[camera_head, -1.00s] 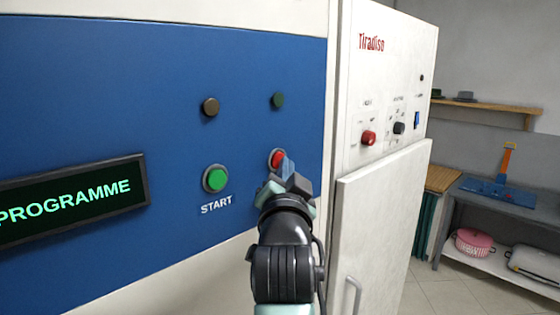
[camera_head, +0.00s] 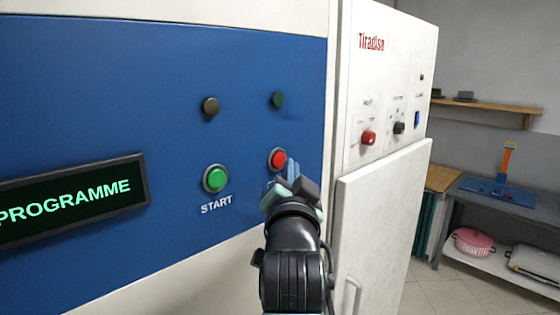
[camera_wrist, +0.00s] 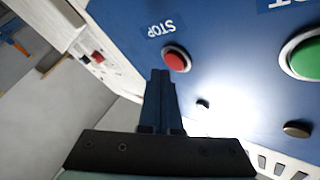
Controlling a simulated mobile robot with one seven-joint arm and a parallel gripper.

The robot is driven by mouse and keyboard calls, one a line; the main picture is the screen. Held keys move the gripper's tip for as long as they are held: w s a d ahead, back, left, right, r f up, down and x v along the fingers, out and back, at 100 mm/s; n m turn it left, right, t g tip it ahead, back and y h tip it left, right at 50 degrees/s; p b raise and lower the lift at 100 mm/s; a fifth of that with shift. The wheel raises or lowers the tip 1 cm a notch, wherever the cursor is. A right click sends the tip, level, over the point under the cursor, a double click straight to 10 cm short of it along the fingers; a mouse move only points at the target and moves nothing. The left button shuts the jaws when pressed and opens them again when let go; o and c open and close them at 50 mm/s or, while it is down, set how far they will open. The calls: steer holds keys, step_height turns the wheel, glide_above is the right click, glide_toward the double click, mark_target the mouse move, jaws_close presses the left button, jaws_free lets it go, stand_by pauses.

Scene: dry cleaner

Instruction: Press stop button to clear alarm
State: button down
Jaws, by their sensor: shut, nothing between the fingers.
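The red stop button (camera_head: 278,159) sits in a metal ring on the blue panel (camera_head: 120,80), to the right of the green start button (camera_head: 215,178). In the wrist view the red button (camera_wrist: 176,60) shows under an upside-down STOP label (camera_wrist: 161,29). My gripper (camera_wrist: 160,75) is shut and empty, its fingertips just beside the button in that view. In the head view my gripper (camera_head: 281,182) is just below and right of the button, which is fully visible; the STOP label is hidden there. A gap or contact cannot be told for certain. The display (camera_head: 70,200) reads PROGRAMME.
Two dark, unlit round lamps (camera_head: 211,106) (camera_head: 277,100) sit above the buttons. A white machine (camera_head: 385,110) with a red knob (camera_head: 369,138) stands to the right. A shelf table (camera_head: 490,195) stands at the far right.

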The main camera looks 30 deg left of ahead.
steer(key=shift+d, duration=0.1)
steer(key=d, duration=0.1)
steer(key=s+d, duration=0.1)
steer(key=d, duration=0.2)
steer(key=shift+s+d, duration=0.25)
steer(key=shift+s, duration=0.05)
stand_by(0.8)
steer(key=s+d+r+n+t+h+b, duration=0.1)
steer(key=s+d+r+t+h+b, duration=0.1)
steer(key=s+d+r+t+h, duration=0.2)
steer(key=s+d+r+n+t+h+b, duration=0.1)
steer(key=s+d+r+t+h+b, duration=0.2)
steer(key=s+d+r, duration=0.6)
steer(key=s+d+t+h, duration=0.1)
steer(key=s+d+t, duration=0.1)
steer(key=s+d, duration=0.2)
steer(key=shift+s+d+r+b, duration=0.2)
steer(key=shift+s+b, duration=0.15)
steer(key=shift+s, duration=0.95)
